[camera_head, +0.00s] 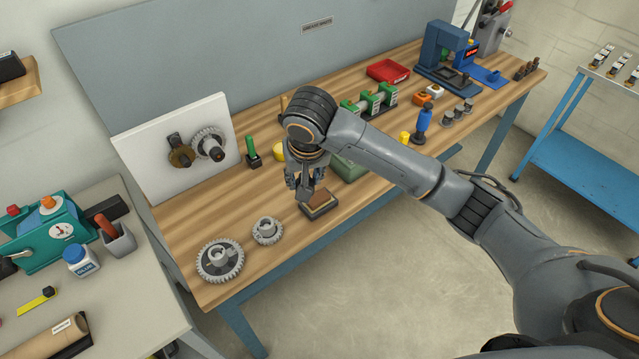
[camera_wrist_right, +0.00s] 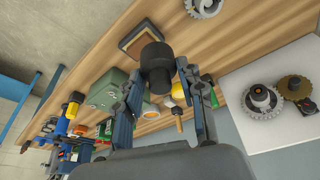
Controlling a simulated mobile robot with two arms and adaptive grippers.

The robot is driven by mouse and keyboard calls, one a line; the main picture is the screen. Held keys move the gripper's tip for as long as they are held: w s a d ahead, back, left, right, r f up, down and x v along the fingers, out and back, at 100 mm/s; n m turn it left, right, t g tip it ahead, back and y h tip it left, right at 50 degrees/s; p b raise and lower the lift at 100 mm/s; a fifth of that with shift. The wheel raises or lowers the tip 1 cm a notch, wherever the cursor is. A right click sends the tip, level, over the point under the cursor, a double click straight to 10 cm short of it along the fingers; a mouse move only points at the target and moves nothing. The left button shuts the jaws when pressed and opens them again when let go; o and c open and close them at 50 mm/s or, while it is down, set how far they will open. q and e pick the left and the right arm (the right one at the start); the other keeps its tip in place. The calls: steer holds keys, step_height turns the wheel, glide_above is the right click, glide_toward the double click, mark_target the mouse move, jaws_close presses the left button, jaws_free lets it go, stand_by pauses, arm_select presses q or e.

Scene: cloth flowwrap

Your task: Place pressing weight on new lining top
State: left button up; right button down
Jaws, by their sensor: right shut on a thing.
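My right gripper (camera_head: 305,188) is over the front part of the wooden workbench. In the right wrist view my right gripper (camera_wrist_right: 160,98) is shut on a dark cylindrical weight (camera_wrist_right: 156,62). A flat brown lining with a dark rim (camera_head: 320,206) lies on the bench just below the gripper, slightly to its right. The lining also shows beyond the weight in the right wrist view (camera_wrist_right: 136,38), where the weight partly covers its edge. The weight appears held above the bench; its exact gap to the lining is hard to tell. My left gripper is not in view.
Two grey gears (camera_head: 220,261) lie left of the lining. A green box (camera_head: 349,168) stands close behind it. A white board with mounted gears (camera_head: 178,150) stands at the left back, and a green-handled tool (camera_head: 252,152) stands near it. The bench's front edge is close.

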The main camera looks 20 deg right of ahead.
steer(key=w+d+f, duration=0.2)
steer(key=w+d+f+p, duration=0.1)
steer(key=w+d+f, duration=0.1)
steer(key=f, duration=0.1)
steer(key=shift+w+d+f, duration=0.2)
steer(key=shift+w+f, duration=0.25)
steer(key=shift+f, duration=0.15)
steer(key=x, duration=0.3)
steer(key=shift+s+f+p, duration=0.3)
steer(key=shift+s+p, duration=0.05)
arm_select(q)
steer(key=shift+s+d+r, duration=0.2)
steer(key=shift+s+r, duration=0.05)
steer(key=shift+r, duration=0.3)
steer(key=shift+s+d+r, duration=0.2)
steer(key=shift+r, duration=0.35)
arm_select(e)
steer(key=c, duration=0.8)
jaws_free()
steer(key=shift+f, duration=0.15)
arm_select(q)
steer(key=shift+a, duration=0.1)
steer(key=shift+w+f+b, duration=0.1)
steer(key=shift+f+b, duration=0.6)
arm_select(e)
steer(key=v, duration=1.2)
steer(key=shift+s+d, duration=0.1)
